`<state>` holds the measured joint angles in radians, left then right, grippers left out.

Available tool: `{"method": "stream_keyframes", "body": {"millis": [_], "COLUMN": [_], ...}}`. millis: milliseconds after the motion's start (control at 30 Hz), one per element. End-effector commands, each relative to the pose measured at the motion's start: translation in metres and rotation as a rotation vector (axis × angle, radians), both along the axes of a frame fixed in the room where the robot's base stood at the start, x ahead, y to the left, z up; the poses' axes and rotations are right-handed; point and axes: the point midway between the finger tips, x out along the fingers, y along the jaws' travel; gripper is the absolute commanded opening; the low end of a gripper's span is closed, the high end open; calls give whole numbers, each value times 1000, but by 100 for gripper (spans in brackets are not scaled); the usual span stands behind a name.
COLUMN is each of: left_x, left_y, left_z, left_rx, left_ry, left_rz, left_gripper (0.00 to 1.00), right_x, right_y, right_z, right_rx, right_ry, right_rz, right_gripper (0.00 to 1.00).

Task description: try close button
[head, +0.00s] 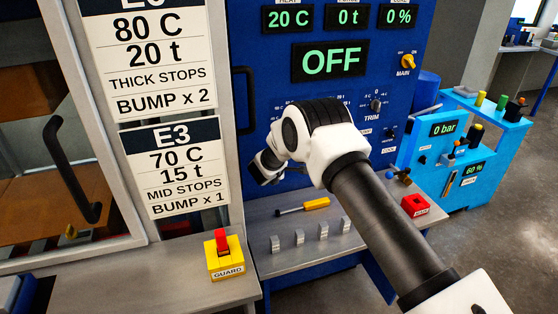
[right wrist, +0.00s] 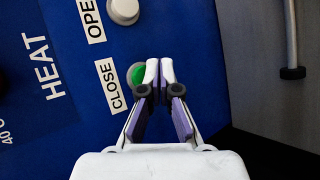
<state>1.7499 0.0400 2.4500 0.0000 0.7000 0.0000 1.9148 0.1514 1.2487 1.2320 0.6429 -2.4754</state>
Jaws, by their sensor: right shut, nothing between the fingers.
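The green button (right wrist: 137,74) beside the CLOSE label (right wrist: 111,86) is on the blue panel in the right wrist view. My right gripper (right wrist: 160,70) is shut and empty. Its fingertips appear just right of the green button and overlap its right edge; I cannot tell whether they touch it. In the head view my right gripper (head: 266,167) is at the lower left of the blue panel (head: 258,97), and my arm hides part of the panel. The button cannot be made out there. My left gripper is not in view.
A pale button (right wrist: 123,10) sits by the OPEN label. A display (head: 330,61) reads OFF. A yellow guard box (head: 225,259), a yellow-handled tool (head: 315,204) and several small metal blocks sit on the bench below. A door handle (head: 68,172) is at left.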

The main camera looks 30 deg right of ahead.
Motion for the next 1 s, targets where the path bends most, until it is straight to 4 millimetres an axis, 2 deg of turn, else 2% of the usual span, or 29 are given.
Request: {"method": "stream_keyframes", "body": {"millis": [800, 1000], "left_x": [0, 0], "left_y": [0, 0], "left_z": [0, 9], "left_rx": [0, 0], "left_ry": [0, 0], "left_rz": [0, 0], "left_gripper": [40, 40], "right_x": [0, 4], "right_y": [0, -1], "right_z": [0, 3], "right_rx": [0, 0], "right_ry": [0, 0], "right_rz": [0, 0], "right_gripper": [0, 0]}}
